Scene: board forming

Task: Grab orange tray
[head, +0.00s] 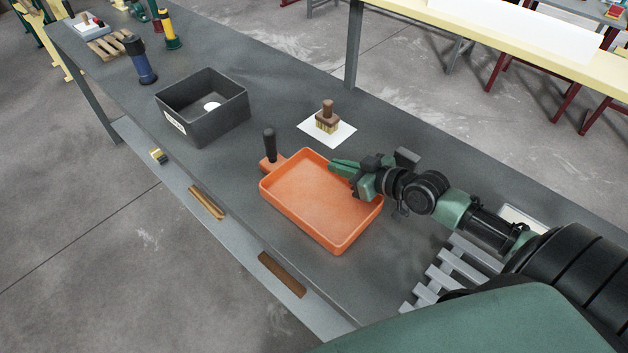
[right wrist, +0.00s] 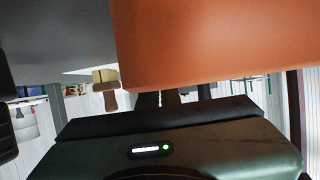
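The orange tray (head: 315,205) lies on the dark grey workbench, shallow and empty inside. A black upright handle (head: 269,145) stands on an orange tab at its far left corner. My right gripper (head: 336,167) is at the tray's far right rim, its green fingers reaching over that edge. In the right wrist view the tray's orange surface (right wrist: 215,45) fills the upper right and hides the fingertips. I cannot tell whether the fingers close on the rim. My left gripper is not in view.
A dark open box (head: 205,125) stands beyond the tray to the left. A wooden brush (head: 327,118) stands on a white sheet behind the tray. Grey slats (head: 450,270) lie to the right, under my arm. The bench (head: 270,85) is clear between the box and brush.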

